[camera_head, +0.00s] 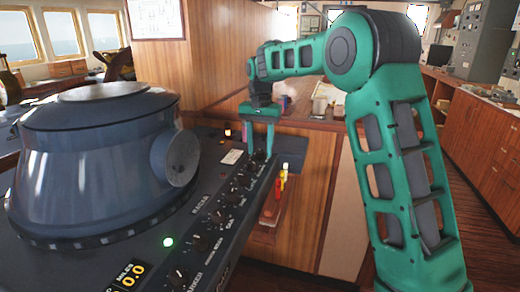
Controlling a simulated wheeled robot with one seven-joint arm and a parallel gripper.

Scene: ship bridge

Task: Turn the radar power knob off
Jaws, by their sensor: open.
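The radar console's sloped panel (222,200) runs from the lower left toward the middle, with a row of several black knobs along its right side. At the far end of the row, a black knob (260,156) sits just below my gripper. My gripper (260,148) is open and points down, with its two green fingers on either side of that knob. I cannot tell whether the fingers touch it. The knob labels there are too small to read, so I cannot tell which knob is the power knob.
A big blue-grey radar hood (95,165) fills the left of the console. Open wooden floor (480,235) lies at the right.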

